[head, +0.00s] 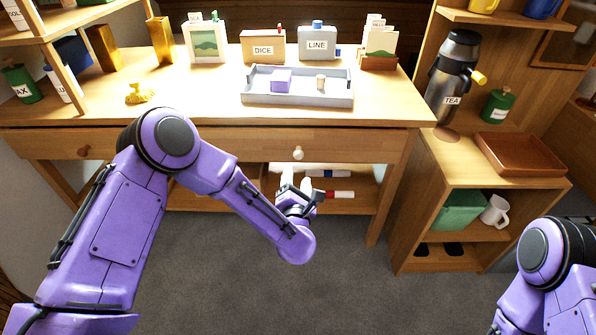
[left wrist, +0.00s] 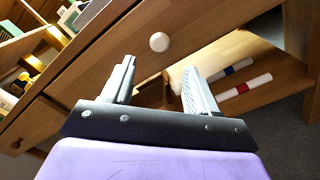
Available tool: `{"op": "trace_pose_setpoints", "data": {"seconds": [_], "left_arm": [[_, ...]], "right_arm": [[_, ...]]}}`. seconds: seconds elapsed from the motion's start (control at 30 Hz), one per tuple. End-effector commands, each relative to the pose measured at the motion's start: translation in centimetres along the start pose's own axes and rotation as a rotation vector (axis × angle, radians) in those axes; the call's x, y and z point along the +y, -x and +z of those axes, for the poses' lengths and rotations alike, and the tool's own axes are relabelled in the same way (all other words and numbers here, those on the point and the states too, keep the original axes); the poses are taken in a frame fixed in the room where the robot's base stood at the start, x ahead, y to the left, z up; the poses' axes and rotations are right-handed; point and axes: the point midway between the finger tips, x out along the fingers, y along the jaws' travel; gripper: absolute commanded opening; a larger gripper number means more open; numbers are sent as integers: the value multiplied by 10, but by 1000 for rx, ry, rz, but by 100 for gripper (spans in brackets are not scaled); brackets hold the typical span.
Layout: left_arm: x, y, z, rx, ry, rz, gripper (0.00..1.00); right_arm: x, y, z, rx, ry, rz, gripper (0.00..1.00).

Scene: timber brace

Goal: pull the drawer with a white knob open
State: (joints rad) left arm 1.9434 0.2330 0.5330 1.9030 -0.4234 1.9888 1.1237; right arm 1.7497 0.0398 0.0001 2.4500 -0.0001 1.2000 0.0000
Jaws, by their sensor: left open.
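The white knob (head: 298,153) is on the right-hand drawer front (head: 350,146) of the wooden desk. That drawer looks flush with the desk front. My left gripper (head: 302,187) is in front of the desk, a little below the knob. In the left wrist view the gripper (left wrist: 160,72) is open and empty, its two fingers apart. The knob (left wrist: 159,41) shows beyond the fingertips, between their lines and not touched. My right arm shows at the lower right of the head view, but its gripper is out of view.
A drawer with a brown knob (head: 83,152) is at the left. A red-and-white marker (head: 328,194) and a blue-and-white one (head: 328,173) lie on the low shelf behind my gripper. A grey tray (head: 250,98) stands on the desktop. A side cabinet (head: 408,225) stands at right.

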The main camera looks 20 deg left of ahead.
Motion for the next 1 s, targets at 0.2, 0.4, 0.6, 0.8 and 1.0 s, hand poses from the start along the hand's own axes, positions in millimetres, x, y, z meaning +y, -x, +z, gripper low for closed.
{"op": "trace_pose_setpoints", "data": {"seconds": [0.2,0.4,0.6,0.8,1.0], "left_arm": [[2,-43,0,3,0,3,59],[1,-83,0,2,-3,1,59],[1,-99,0,2,-6,-3,59],[1,-100,0,2,-7,-4,59],[1,-99,0,2,-7,-4,0]], "right_arm": [[0,2,-1,1,0,0,43],[0,-1,0,0,0,0,43],[0,-1,0,0,0,0,43],[0,-1,0,0,0,0,43],[0,-1,0,0,0,0,43]]}}
